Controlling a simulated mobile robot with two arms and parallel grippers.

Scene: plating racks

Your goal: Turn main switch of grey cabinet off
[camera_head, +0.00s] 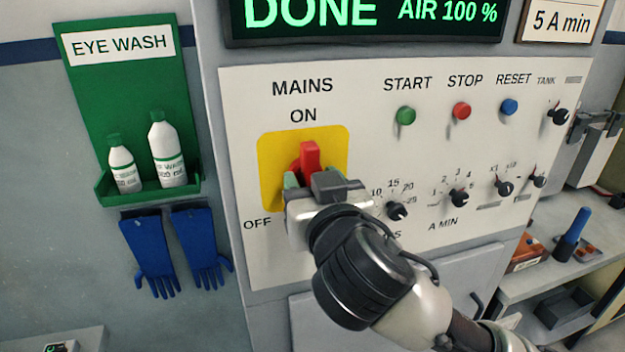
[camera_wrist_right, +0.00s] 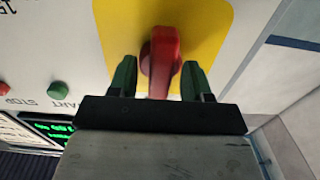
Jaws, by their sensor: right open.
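The main switch is a red handle (camera_head: 310,156) on a yellow plate (camera_head: 334,146) on the grey cabinet's (camera_head: 260,88) white panel. The handle points up towards the word ON; OFF is printed at the plate's lower left. My right gripper (camera_head: 305,180) is in front of the plate's lower part and hides some of it. In the right wrist view the red handle (camera_wrist_right: 160,62) stands between the two green fingers of my open right gripper (camera_wrist_right: 158,75), with a gap on each side. My left gripper is not in view.
Right of the switch are green START (camera_head: 406,116), red STOP (camera_head: 462,111) and blue RESET (camera_head: 510,107) buttons, with several black knobs below. A green eye wash holder (camera_head: 120,90) and blue gloves (camera_head: 150,250) hang left. A bench (camera_head: 515,290) stands right.

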